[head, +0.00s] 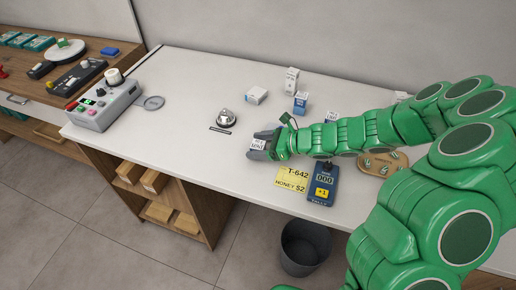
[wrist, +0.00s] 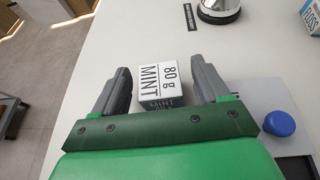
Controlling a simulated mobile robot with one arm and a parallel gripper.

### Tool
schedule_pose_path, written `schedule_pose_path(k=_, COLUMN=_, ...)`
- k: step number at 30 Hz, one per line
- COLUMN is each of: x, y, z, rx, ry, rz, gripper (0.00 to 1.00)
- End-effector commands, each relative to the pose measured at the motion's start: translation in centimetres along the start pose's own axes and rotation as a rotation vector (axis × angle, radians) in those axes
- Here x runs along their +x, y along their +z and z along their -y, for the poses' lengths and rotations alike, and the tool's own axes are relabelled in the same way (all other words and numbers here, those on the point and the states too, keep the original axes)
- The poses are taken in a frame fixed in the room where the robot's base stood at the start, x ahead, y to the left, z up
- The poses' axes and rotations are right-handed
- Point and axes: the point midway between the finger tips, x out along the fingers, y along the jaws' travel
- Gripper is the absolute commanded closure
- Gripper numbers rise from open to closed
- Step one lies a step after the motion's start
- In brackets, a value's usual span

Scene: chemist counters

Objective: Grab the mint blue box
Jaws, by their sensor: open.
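A small whitish box (wrist: 160,80) lettered "80 g MINT" stands on the counter in the wrist view, between the two fingers of my gripper (wrist: 161,72). Gaps show on both sides of it, wider on the right, so the fingers look apart from it. Its near face is greyish and its lower part is hidden by my gripper. In the head view the box (head: 257,143) shows at the fingertips of my open gripper (head: 262,147). A blue and white box (head: 300,102) stands farther back; a blue box lettered "FLOSS" (wrist: 311,16) shows in the wrist view.
A bell (head: 226,118) stands left of my gripper. White boxes (head: 256,95) (head: 291,79) stand behind. A yellow card (head: 292,179) and a blue tally device (head: 322,187) lie near the front edge. A grey machine (head: 104,106) is at the left. Counter between it and the bell is mostly clear.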

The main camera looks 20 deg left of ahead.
Motion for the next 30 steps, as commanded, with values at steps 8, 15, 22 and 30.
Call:
schedule_pose_path(k=8, x=0.27, y=0.01, z=-0.03, rx=0.001, ry=0.001, rz=0.001, gripper=0.26)
schedule_pose_path(k=15, x=0.26, y=0.0, z=-0.04, rx=0.001, ry=0.001, rz=0.001, gripper=0.56)
schedule_pose_path(k=22, x=0.26, y=0.0, z=-0.05, rx=0.001, ry=0.001, rz=0.001, gripper=0.83)
schedule_pose_path(k=30, x=0.14, y=0.27, z=-0.03, rx=0.0, ry=0.001, rz=0.001, gripper=0.83)
